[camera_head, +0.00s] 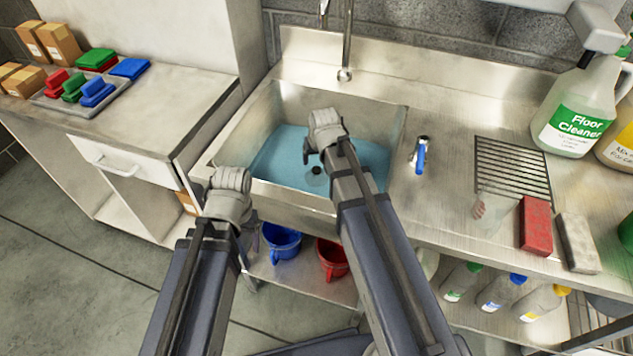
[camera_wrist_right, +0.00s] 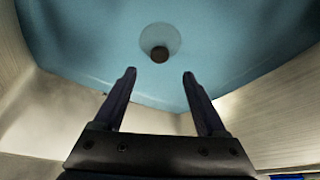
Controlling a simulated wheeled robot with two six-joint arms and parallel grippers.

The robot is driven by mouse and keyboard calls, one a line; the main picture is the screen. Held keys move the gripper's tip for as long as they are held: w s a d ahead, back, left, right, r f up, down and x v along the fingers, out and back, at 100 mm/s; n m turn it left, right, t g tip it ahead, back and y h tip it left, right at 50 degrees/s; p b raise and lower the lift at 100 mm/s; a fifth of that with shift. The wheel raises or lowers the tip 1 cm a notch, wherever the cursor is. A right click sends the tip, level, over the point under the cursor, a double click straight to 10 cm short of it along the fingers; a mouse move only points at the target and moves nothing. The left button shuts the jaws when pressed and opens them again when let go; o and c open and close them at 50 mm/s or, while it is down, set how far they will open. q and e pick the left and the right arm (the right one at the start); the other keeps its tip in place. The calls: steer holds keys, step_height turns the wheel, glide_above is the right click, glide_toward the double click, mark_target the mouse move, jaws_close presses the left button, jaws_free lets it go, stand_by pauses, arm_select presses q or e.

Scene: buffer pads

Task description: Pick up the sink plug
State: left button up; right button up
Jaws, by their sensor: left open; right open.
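The sink plug appears as a small dark round piece (camera_head: 316,170) at the middle of the drain, under blue water in the steel sink (camera_head: 290,205). In the right wrist view the dark piece (camera_wrist_right: 160,54) sits inside a paler drain ring, ahead of my fingers. My right gripper (camera_head: 309,152) is over the sink; its fingers (camera_wrist_right: 160,75) are apart with nothing between them. They point at the drain without touching the dark piece. My left gripper (camera_head: 250,245) hangs in front of the sink's front edge, open, partly hidden by its own wrist.
A tap (camera_head: 344,73) rises behind the sink. Farther right are a drain grate (camera_head: 510,170), a red sponge (camera_head: 536,225), a grey block (camera_head: 577,242) and a Floor Cleaner jug (camera_head: 580,110). Blue (camera_head: 281,242) and red (camera_head: 331,260) buckets stand below.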

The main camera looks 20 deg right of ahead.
mark_target(317, 170)
steer(key=b+x, duration=0.7)
steer(key=x, duration=0.1)
steer(key=shift+s+b, duration=0.3)
jaws_close()
stand_by(0.7)
